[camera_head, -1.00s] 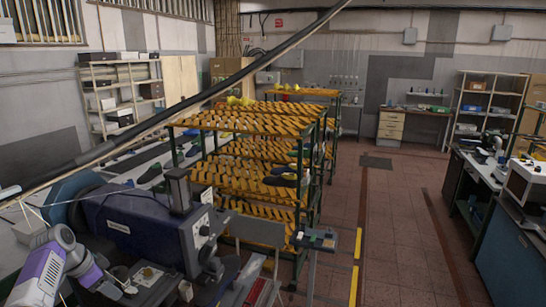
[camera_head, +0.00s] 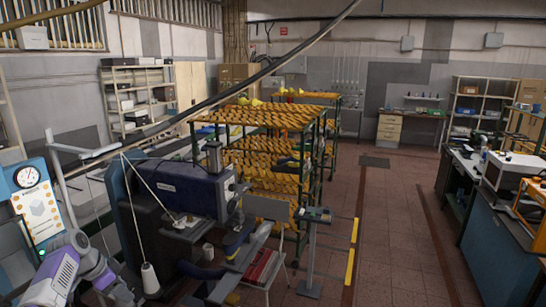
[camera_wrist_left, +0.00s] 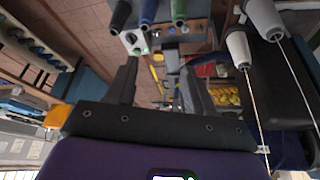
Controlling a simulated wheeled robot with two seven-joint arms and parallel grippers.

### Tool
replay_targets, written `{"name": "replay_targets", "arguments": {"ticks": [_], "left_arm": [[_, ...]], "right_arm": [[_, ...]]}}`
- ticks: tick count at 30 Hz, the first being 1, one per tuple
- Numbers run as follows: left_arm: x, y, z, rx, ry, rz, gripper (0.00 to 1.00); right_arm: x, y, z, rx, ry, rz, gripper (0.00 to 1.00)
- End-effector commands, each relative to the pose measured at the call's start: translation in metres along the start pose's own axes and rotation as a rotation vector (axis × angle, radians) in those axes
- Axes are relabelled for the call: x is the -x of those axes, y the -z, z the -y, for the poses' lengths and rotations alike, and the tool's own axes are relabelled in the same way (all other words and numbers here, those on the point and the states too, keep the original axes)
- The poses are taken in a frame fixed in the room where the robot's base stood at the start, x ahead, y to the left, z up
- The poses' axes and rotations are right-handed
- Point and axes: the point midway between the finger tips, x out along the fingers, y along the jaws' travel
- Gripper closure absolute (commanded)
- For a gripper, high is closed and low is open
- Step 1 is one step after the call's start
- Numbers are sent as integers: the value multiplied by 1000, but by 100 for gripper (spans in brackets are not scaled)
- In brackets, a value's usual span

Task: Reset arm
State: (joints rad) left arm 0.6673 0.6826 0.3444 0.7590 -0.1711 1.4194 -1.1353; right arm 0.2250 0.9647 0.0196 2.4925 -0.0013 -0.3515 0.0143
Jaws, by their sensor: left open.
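My left arm, purple and grey, enters the head view at the lower left, with its gripper (camera_head: 118,292) dark and partly cut off by the bottom edge. In the left wrist view the two dark fingers of this gripper (camera_wrist_left: 158,88) stand apart, with nothing held between them. My right gripper is not in view.
A dark blue machine (camera_head: 185,190) stands close by, with a white thread cone (camera_head: 150,278) before it. A panel with a gauge (camera_head: 38,195) is at the left. Orange racks (camera_head: 262,115) stand beyond. The red tiled floor (camera_head: 385,220) is clear at centre right.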

Motion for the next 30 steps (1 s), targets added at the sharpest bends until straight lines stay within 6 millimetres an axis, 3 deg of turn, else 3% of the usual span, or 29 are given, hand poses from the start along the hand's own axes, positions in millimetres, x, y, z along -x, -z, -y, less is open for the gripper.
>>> {"name": "replay_targets", "arguments": {"ticks": [8, 14, 18, 21, 25, 30], "left_arm": [[-87, 23, -26, 81, -45, 2, 47], [-171, 35, -72, 184, -91, 10, 47], [-245, 34, -134, 299, -135, 27, 47], [-288, 24, -186, 389, -161, 47, 47], [-329, 0, -257, 516, -186, 82, 47], [-354, -45, -347, 681, -197, 140, 47]], "right_arm": [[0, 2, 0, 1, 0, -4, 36], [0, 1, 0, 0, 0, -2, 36], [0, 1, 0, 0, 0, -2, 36], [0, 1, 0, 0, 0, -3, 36], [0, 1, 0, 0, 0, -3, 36], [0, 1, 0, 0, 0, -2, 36]]}}
